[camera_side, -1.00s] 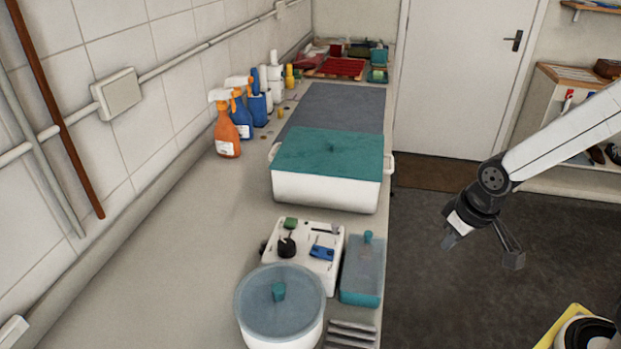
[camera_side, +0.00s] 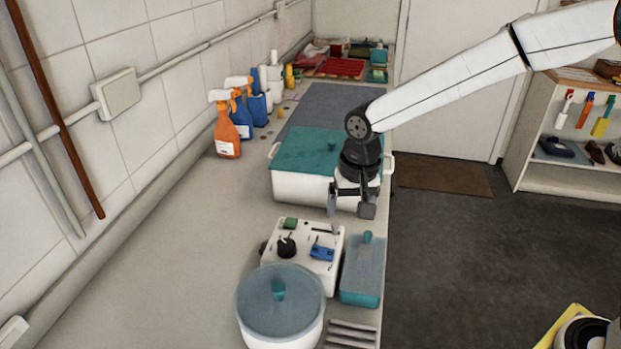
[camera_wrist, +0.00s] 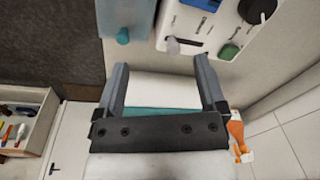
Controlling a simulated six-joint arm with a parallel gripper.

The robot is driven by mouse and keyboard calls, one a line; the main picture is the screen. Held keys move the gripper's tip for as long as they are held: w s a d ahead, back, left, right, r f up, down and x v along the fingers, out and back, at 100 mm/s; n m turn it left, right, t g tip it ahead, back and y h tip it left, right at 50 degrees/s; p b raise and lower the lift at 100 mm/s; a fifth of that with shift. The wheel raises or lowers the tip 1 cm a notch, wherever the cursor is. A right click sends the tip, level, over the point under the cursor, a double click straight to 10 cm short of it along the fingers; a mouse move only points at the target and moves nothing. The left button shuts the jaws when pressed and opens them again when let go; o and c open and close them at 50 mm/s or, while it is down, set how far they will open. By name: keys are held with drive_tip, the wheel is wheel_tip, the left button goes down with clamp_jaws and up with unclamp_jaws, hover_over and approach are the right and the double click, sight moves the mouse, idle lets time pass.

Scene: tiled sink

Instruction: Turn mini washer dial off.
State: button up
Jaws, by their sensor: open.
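The mini washer appears to be the small white control box (camera_side: 305,262) on the counter. Its black dial (camera_side: 287,247) sits on the top left of the panel, and it also shows at the top right edge of the wrist view (camera_wrist: 262,10). My gripper (camera_side: 350,212) is open and empty. It is above the back right of the panel, in front of the white tub, apart from the dial. Its fingers (camera_wrist: 161,72) spread wide in the wrist view.
A white tub (camera_side: 300,188) with a teal lid stands behind the box. A round lidded pot (camera_side: 281,303) is in front, and a teal container (camera_side: 362,275) is at the right. Spray bottles (camera_side: 226,135) line the wall. The counter left of the box is clear.

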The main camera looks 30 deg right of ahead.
sight(286, 244)
drive_tip(key=w+a+m, duration=0.1)
drive_tip(key=a, duration=0.2)
drive_tip(key=w+a+m, duration=0.1)
drive_tip(key=a, duration=0.3)
drive_tip(key=w+a+r+m+g, duration=0.1)
drive_tip(key=w+a, duration=0.1)
drive_tip(key=a, duration=0.2)
drive_tip(key=shift+w+a+r, duration=0.1)
drive_tip(key=shift+a, duration=0.15)
drive_tip(key=shift+f, duration=3.9)
clamp_jaws()
